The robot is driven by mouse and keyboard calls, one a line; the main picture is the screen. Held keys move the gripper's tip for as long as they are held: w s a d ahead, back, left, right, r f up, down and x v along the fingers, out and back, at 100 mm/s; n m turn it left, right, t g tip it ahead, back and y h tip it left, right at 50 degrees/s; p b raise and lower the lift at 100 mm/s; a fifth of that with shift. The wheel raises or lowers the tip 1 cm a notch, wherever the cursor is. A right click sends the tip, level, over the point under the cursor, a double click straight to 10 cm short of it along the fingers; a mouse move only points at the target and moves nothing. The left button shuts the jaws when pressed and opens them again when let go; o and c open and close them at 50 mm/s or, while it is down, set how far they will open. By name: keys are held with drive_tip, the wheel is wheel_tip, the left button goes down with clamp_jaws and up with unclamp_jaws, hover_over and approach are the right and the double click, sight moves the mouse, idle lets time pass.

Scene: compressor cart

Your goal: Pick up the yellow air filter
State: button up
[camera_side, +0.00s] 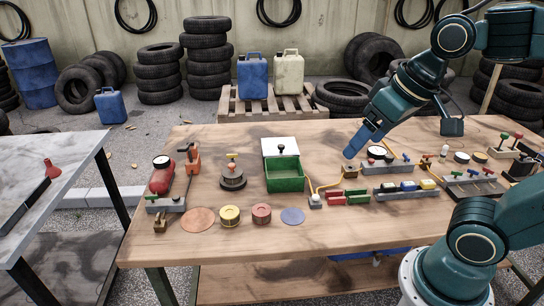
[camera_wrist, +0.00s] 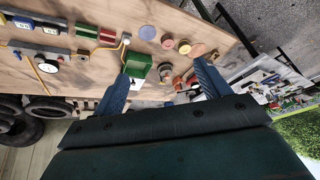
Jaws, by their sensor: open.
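The yellow air filter (camera_side: 229,215) is a short round yellow can standing on the wooden table near its front edge. It sits between a flat orange-brown disc (camera_side: 198,219) and a red filter (camera_side: 261,213). In the wrist view the yellow filter (camera_wrist: 184,47) shows small in the upper middle, beside the right finger. My gripper (camera_side: 364,140) is above the table's right half, well to the right of and behind the yellow filter. In the wrist view my gripper (camera_wrist: 164,72) has its two blue fingers wide apart, with nothing held between them.
A green box (camera_side: 286,185) stands mid-table, with a dark knobbed fixture (camera_side: 232,178) left of it. A red compressor tank (camera_side: 161,176) is at the left. Hoses, valves and coloured blocks crowd the right. A blue disc (camera_side: 293,216) lies right of the red filter. Bare wood runs along the front.

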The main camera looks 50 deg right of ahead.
drive_tip(key=w+a+f+m+g, duration=0.15)
drive_tip(key=w+m, duration=0.25)
drive_tip(key=w, duration=0.5)
drive_tip(key=w+a+f+m+g, duration=0.1)
drive_tip(key=w+f+m, duration=0.15)
drive_tip(key=w, duration=0.75)
drive_tip(key=w+a+f+m+g, duration=0.2)
drive_tip(key=w+a+f+m, duration=0.2)
drive_tip(key=w+f, duration=0.9)
drive_tip(key=f+m, duration=0.1)
drive_tip(key=m, duration=0.2)
drive_tip(key=shift+f+m, duration=0.3)
drive_tip(key=shift+m, duration=0.05)
drive_tip(key=shift+g, duration=0.25)
hover_over(230, 211)
drive_tip(key=shift+f, duration=4.3)
drive_tip(key=shift+f, duration=0.15)
